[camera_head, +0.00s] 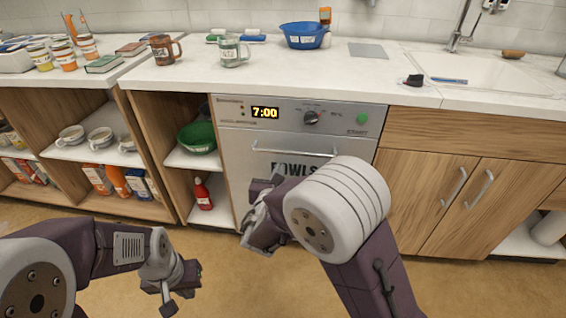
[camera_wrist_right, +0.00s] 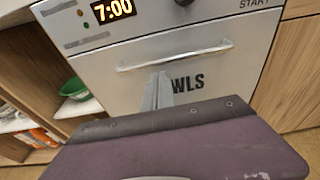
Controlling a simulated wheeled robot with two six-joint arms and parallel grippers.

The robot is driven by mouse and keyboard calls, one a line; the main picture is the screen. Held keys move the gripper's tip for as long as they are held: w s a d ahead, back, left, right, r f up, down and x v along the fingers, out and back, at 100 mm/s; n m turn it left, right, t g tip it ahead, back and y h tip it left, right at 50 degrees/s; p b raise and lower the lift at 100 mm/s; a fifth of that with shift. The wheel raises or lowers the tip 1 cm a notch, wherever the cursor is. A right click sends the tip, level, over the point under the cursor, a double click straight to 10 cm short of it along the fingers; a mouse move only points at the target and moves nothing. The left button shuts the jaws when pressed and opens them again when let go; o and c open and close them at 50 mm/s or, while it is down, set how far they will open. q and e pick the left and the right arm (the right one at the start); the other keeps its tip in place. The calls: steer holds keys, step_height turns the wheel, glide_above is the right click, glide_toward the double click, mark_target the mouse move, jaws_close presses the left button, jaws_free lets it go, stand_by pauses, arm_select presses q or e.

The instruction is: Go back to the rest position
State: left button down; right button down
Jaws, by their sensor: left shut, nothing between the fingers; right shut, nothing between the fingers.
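My left gripper (camera_head: 180,292) hangs low at the lower left of the head view, over the floor, shut and empty. My right gripper (camera_head: 258,215) is in front of the dishwasher (camera_head: 233,150), shut and empty, with its arm coming in from the bottom. The dishwasher door is closed and carries a handle (camera_head: 295,149), a "7:00" display and lettering partly hidden by my right arm. In the right wrist view the gripper's fingers (camera_wrist_right: 157,92) point at the door just below the handle. I cannot tell whether they touch it.
Above is a counter (camera_head: 300,80) with mugs, a blue bowl (camera_head: 302,35) and a sink (camera_head: 480,68). Open shelves at the left hold cups, bottles and a green bowl (camera_head: 197,137). Closed wooden cupboards (camera_head: 440,195) stand at the right. The floor (camera_head: 480,285) at the lower right is clear.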

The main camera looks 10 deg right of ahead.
steer(key=p+v, duration=0.1)
steer(key=v, duration=0.5)
steer(key=shift+s, duration=0.1)
